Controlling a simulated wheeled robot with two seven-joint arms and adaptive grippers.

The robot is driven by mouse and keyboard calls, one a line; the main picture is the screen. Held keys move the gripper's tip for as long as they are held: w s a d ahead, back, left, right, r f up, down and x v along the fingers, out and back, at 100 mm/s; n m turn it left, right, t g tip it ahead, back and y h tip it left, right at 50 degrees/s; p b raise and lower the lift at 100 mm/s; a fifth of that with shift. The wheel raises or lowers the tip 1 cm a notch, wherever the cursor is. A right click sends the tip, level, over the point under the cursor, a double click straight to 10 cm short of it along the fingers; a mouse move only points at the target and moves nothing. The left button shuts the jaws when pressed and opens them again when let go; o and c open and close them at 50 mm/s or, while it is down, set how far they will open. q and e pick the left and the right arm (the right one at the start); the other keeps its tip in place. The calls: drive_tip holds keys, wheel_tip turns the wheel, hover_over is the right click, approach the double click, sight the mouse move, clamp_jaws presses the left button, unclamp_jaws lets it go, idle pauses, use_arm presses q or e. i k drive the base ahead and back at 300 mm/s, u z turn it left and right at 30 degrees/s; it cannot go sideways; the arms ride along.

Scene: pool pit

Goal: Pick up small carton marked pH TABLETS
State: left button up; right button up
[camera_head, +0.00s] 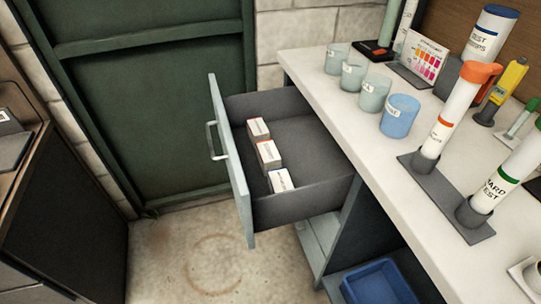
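Three small white cartons stand in a row in the open drawer (305,192), close to its front panel. The middle carton (268,155) has an orange-red edge. The near carton (281,181) has a blue edge. Their print is too small to read, so I cannot tell which is marked pH TABLETS. Neither of my grippers is in view.
The drawer has a handle (215,140) at its left and free room right of the cartons. The white counter (335,115) holds several cups, a blue cup (399,116), a colour chart (423,58) and tall tubes. A blue tray (378,284) sits below. A dark cabinet (70,215) stands left.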

sight(279, 180)
drive_tip(key=z, duration=0.05)
drive_tip(key=k, duration=1.2)
drive_tip(key=u, duration=0.9)
drive_tip(key=i, duration=1.25)
drive_tip(key=z, duration=0.8)
drive_tip(key=i, duration=0.45)
drive_tip(key=z, duration=0.55)
